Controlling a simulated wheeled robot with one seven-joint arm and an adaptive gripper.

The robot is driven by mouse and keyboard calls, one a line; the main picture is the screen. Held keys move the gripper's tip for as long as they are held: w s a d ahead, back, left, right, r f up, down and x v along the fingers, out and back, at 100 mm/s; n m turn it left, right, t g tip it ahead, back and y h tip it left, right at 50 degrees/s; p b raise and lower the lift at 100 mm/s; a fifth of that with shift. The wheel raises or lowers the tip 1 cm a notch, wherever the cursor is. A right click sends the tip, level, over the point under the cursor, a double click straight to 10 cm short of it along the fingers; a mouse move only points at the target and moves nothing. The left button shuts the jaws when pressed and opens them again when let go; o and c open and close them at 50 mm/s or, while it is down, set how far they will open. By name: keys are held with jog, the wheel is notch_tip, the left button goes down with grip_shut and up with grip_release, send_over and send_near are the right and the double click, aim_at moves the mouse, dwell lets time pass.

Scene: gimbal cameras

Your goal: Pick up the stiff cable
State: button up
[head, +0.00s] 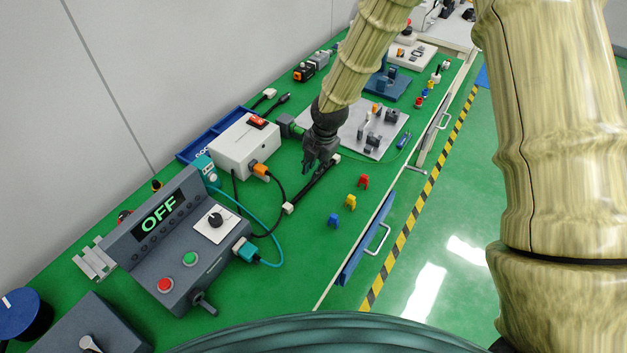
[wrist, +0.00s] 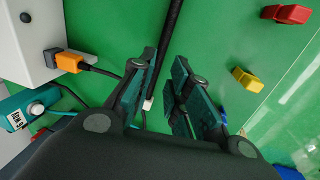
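The stiff cable looks like a straight black rod with white ends, lying on the green bench top in the head view (head: 314,185). In the wrist view the cable (wrist: 168,42) runs from the top edge down between my gripper's fingers, closer to the left finger. My gripper (head: 312,163) points down over the cable near its far end. In the wrist view my gripper (wrist: 164,82) is open, with a gap between its two dark teal fingers. I cannot tell whether a finger touches the cable. The cable's lower part is partly hidden by the gripper.
A white box with a red switch (head: 243,147) stands left of the gripper, with an orange plug (head: 260,169) and a thin black cord. A grey control panel reading OFF (head: 160,215) stands nearer. Red (head: 363,181), yellow (head: 350,202) and blue (head: 333,220) clips lie to the right.

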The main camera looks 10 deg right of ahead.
aim_at(310, 184)
jog(key=shift+w+a+f, duration=0.15)
jog(key=shift+a+f, duration=0.1)
jog(key=shift+f, duration=0.6)
jog(key=shift+w+a+f+p, duration=0.1)
jog(key=shift+f+p, duration=0.35)
jog(key=shift+f, duration=0.55)
jog(key=shift+w+a+f+p, duration=0.15)
jog(key=shift+f+p, duration=0.35)
jog(key=shift+f, duration=0.5)
jog(key=shift+w+a+f+p, duration=0.1)
jog(key=shift+f+p, duration=0.35)
jog(key=shift+f, duration=0.55)
grip_shut()
